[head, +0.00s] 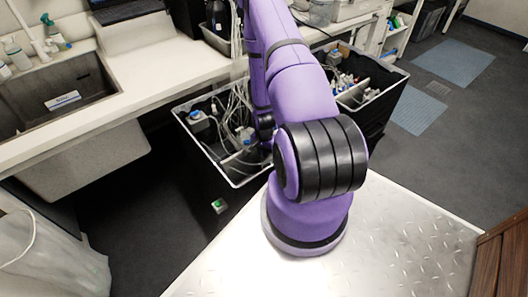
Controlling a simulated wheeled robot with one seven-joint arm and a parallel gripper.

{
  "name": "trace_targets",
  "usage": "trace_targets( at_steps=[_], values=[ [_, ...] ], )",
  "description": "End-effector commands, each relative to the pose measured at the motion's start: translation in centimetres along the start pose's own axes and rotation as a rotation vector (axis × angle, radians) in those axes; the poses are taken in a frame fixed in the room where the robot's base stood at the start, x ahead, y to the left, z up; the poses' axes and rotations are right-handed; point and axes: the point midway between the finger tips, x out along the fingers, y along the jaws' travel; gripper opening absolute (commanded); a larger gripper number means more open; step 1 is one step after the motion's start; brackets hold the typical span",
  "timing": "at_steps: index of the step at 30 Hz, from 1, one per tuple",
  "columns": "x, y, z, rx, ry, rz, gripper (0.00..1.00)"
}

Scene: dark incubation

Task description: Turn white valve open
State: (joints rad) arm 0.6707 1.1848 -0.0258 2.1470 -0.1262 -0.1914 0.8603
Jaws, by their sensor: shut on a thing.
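I cannot make out a white valve in the head view. My purple arm rises from the metal plate, leans away and runs out at the top edge. A narrow purple part of it comes down behind the upper link to a dark end over the black bin (181,143). I cannot make out any gripper fingers there, nor anything held. Inside the bin are tangled pale cables and a small white device with a blue part (198,119). My arm hides the bin's right side.
A white counter (150,70) with a grey sink (75,96) runs along the left. A second black bin (385,98) with many small items stands right of my arm. Several bottles stand by the tap. Open grey floor (440,140) lies at the right.

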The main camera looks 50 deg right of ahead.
Motion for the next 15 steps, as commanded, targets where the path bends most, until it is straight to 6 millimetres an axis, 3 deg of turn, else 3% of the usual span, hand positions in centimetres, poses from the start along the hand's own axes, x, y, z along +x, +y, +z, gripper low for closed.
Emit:
trace_targets(
  at_steps=[15],
  values=[
    [-0.03, -0.06, 0.02, -0.493, 0.001, 0.000, 0.00]
  ],
)
